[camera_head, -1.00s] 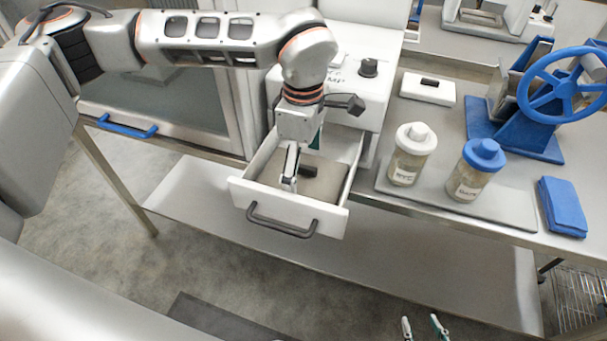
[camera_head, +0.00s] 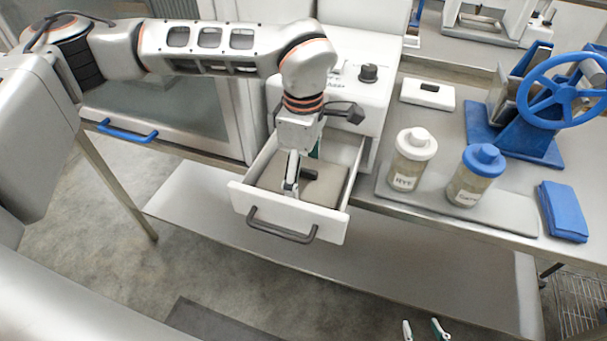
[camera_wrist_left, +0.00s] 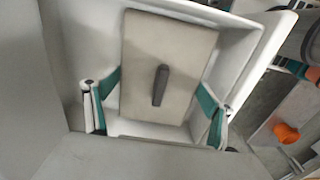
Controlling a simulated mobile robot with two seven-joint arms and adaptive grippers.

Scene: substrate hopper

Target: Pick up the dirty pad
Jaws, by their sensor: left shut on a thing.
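The dirty pad is a flat grey-brown rectangle (camera_head: 328,187) with a short dark handle, lying in the open white drawer (camera_head: 270,215). It also shows in the left wrist view (camera_wrist_left: 150,45), with its handle upright in the picture. My left gripper (camera_head: 303,165) reaches down into the drawer and is shut on the pad, one green-lined finger at each side edge with the handle between them. Part of the pad is hidden behind the gripper in the head view. I cannot tell whether the pad is clear of the drawer floor. My right gripper (camera_head: 423,329) shows only its fingertips, apart and empty.
The drawer walls close in around the left gripper. A white-lidded jar (camera_head: 413,160) and a blue-lidded jar (camera_head: 474,177) stand on the bench to the right, near a blue cloth (camera_head: 563,211) and a blue handwheel device (camera_head: 560,90). A lower shelf (camera_head: 430,270) is bare.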

